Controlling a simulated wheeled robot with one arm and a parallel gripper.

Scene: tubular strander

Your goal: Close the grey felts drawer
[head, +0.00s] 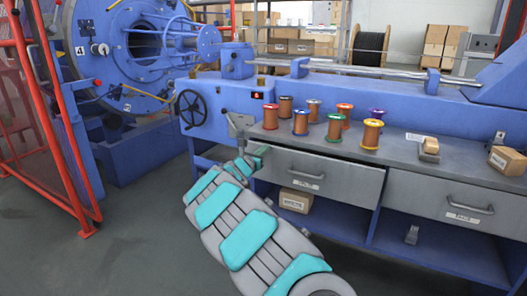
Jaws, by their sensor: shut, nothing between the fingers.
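Two grey drawers sit side by side under the bench top. The left drawer (318,182) has a bar handle (305,173) and a small white label; its front seems to stand slightly forward, with a dark line along its top edge. The right drawer (450,205) looks flush and has a similar handle and label. Both labels are too small to read surely, so I cannot tell which is the felts drawer. My gripper (238,124) is shut and empty by the bench's left end, left of the left drawer and apart from its handle. My arm partly hides the left drawer's left edge.
Several copper-coloured spools (335,127) stand on the bench top (400,150). Small cardboard boxes lie on the bench (507,160) and on the shelf below (295,200). A blue machine with a handwheel (191,109) stands behind, a red fence (60,120) at left. Grey floor lies clear in front.

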